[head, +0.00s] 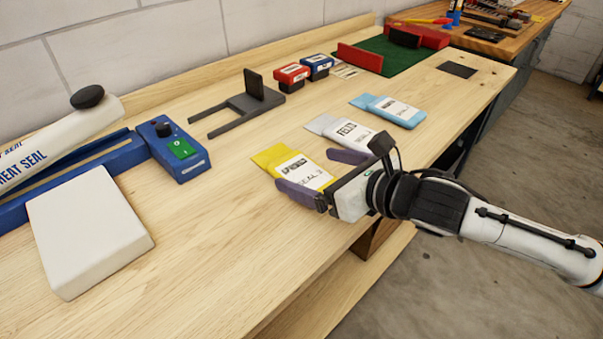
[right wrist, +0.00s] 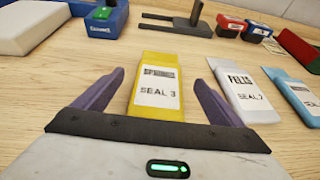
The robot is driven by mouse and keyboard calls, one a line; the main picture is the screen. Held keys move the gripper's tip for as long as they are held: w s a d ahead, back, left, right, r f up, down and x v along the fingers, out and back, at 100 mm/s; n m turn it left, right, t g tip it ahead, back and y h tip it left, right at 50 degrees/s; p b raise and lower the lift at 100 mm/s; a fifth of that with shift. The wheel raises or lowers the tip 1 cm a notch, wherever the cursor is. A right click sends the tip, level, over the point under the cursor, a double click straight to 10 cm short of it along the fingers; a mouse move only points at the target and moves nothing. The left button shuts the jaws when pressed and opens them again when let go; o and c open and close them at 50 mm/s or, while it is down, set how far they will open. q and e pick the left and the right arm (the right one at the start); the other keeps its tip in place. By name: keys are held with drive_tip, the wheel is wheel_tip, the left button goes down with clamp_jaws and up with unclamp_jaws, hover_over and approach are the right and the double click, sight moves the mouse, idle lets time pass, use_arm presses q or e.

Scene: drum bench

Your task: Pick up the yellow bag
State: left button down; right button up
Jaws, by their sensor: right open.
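The yellow bag (head: 277,157) lies flat on the wooden bench with a white label reading SEAL 3. In the right wrist view the yellow bag (right wrist: 155,78) lies between the two purple fingers. My right gripper (head: 322,172) is open around the near part of the bag, with one finger on each side. In the right wrist view my right gripper (right wrist: 158,92) shows a clear gap between each finger and the bag. I cannot tell the fingers' exact height above the bench. My left gripper is not in view.
A white bag (head: 325,125) lies just beyond the right gripper's far finger, and a blue bag (head: 385,106) beyond it. A blue heat sealer (head: 175,150), a white block (head: 85,230), a grey stand (head: 245,104) and red and blue boxes (head: 291,76) stand to the left and back.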

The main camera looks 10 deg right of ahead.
sight(293, 165)
drive_tip(key=x, duration=0.4)
drive_tip(key=shift+s+f, duration=0.1)
drive_tip(key=shift+f, duration=0.1)
drive_tip(key=shift+w+a+f, duration=0.1)
drive_tip(key=shift+w+f, duration=0.05)
drive_tip(key=shift+w, duration=0.1)
drive_tip(key=c, duration=1.1)
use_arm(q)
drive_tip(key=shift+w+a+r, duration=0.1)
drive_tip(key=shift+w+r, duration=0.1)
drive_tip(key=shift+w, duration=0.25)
use_arm(e)
drive_tip(key=shift+c, duration=0.3)
